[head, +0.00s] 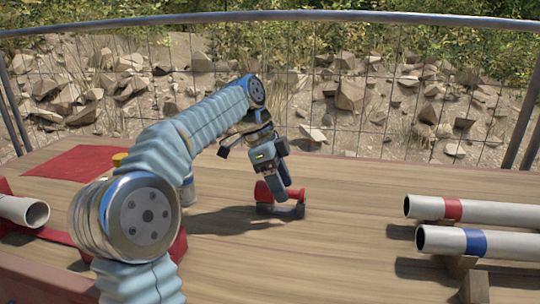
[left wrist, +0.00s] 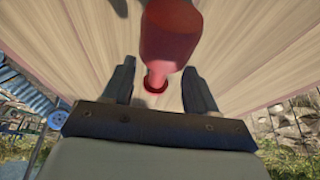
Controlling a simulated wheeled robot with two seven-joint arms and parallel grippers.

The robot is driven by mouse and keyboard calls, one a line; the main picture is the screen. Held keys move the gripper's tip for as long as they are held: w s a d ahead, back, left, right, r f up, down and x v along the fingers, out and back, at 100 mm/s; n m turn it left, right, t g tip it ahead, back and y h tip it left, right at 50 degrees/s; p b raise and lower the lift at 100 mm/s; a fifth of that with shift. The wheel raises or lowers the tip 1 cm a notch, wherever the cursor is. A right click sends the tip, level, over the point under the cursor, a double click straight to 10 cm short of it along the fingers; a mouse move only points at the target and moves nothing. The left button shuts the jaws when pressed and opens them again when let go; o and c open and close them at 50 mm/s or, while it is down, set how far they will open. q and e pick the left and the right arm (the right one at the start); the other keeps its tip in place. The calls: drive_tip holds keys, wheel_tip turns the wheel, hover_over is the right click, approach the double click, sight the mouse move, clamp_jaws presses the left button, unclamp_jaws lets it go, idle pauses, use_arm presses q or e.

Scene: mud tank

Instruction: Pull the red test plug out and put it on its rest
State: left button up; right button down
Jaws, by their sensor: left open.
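The red test plug (head: 263,192) has a thick red body, a narrow neck and a red flange. It appears to lie on its side on a small dark grey rest (head: 291,212) on the wooden deck. My left gripper (head: 284,191) is at the plug, pointing down, with its fingers apart. In the left wrist view the plug (left wrist: 171,32) shows between and beyond the open fingers (left wrist: 160,84), with clear gaps on both sides of its neck. The fingers hide part of the plug in the head view. My right gripper is not in view.
Two pale pipes, with a red band (head: 453,209) and a blue band (head: 476,243), lie on wooden blocks at right. Another pale pipe (head: 22,211) is at far left near a red mat (head: 75,163). A wire fence stands behind.

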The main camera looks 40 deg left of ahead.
use_arm(q)
drive_tip(key=p+v, duration=0.1)
drive_tip(key=v, duration=0.9)
drive_tip(key=shift+a+r, duration=0.1)
drive_tip(key=shift+r, duration=0.1)
drive_tip(key=shift+s+a+r, duration=0.15)
drive_tip(key=shift+r, duration=0.3)
